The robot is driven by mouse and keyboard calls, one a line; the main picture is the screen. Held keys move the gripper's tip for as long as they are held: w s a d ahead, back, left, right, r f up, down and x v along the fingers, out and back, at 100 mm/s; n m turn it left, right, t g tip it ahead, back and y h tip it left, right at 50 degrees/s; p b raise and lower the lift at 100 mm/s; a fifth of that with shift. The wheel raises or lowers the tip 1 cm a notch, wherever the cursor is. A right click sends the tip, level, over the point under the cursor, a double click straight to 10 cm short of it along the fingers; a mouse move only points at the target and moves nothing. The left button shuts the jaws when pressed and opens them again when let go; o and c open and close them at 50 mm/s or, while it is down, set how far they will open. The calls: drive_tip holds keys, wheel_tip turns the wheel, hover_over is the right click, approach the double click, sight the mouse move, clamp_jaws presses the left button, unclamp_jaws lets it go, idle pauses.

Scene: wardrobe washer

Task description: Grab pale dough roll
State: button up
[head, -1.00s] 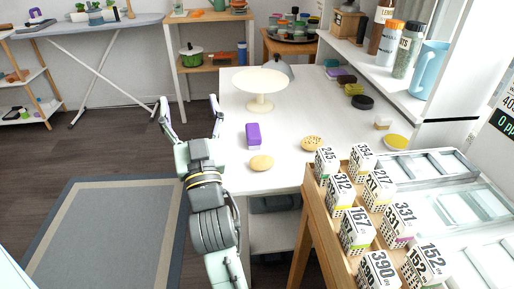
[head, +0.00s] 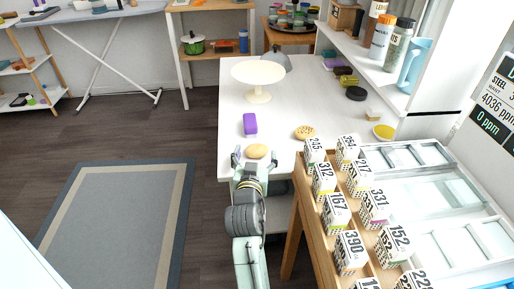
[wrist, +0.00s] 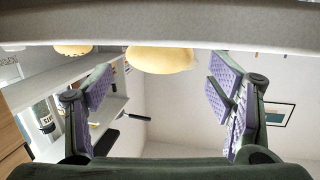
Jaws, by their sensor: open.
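The pale dough roll (head: 256,151) is a small tan oval on the front edge area of the white table (head: 285,100). My gripper (head: 251,156) is open, with its fingers at the table's front edge, one on each side of the roll in the head view. In the wrist view the roll (wrist: 160,60) shows at the top middle, beyond and between the open fingers (wrist: 160,100). Nothing is between the finger pads there. Whether the fingers touch the roll cannot be told.
A purple block (head: 250,124) lies just behind the roll. A speckled round bun (head: 305,132) lies to its right. A cream cake stand (head: 258,78) stands farther back. A wooden rack (head: 322,215) of numbered cartons stands close on the right.

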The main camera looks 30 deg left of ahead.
sight(256, 151)
drive_tip(key=p+x, duration=0.1)
drive_tip(key=x, duration=0.3)
drive_tip(key=shift+w, duration=0.15)
drive_tip(key=shift+c, duration=0.4)
drive_tip(key=c, duration=1.1)
